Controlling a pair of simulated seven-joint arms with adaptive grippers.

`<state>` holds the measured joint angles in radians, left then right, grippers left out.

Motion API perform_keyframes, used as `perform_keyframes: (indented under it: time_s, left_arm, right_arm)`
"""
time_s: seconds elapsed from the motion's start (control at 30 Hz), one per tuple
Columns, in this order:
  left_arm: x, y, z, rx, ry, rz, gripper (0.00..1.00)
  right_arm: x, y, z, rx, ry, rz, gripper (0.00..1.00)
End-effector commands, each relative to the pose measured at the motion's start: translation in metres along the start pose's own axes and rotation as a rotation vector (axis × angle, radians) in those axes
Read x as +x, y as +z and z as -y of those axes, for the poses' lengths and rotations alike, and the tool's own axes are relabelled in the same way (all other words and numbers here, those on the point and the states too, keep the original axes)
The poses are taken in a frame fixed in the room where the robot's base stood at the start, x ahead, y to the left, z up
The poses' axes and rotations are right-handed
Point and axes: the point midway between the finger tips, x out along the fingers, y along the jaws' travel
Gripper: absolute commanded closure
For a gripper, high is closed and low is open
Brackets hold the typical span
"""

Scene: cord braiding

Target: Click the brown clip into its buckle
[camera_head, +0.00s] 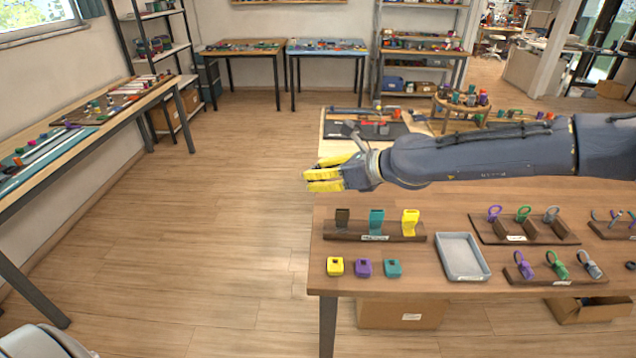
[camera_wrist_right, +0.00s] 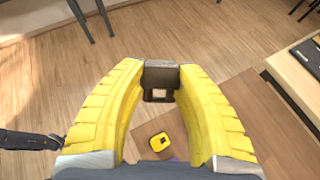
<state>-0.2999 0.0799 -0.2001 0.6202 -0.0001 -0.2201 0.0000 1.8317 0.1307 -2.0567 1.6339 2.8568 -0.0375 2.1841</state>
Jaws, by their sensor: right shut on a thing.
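My right gripper (camera_head: 310,181) reaches in from the right, above and behind the table's left end. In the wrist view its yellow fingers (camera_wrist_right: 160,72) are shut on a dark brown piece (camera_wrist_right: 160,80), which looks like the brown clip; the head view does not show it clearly. The brown buckle (camera_head: 343,217) stands upright at the left end of a dark wooden rack (camera_head: 398,237), below the gripper and apart from it. My left gripper is not in view.
A teal buckle (camera_head: 376,221) and a yellow buckle (camera_head: 410,221) share the rack. Yellow (camera_head: 335,266), purple (camera_head: 363,268) and teal (camera_head: 393,268) clips lie in front. A grey tray (camera_head: 462,256) and stands with rings are to the right. The air around the gripper looks clear.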

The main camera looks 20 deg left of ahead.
Motion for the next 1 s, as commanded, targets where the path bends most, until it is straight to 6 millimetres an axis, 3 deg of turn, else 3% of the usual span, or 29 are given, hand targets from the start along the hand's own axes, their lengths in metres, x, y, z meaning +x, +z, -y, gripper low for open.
perform_keyframes:
  time_s: [0.33, 0.67, 1.0]
  left_arm:
    - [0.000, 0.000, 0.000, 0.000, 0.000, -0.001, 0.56]
    - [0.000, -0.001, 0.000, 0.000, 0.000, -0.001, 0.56]
    - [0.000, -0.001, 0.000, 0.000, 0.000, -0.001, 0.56]
  right_arm:
    - [0.009, 0.007, 0.030, 0.095, -0.205, 0.116, 0.83]
    - [0.021, -0.002, 0.074, 0.196, -0.484, 0.264, 0.83]
    - [0.025, -0.012, 0.094, 0.221, -0.602, 0.323, 0.83]
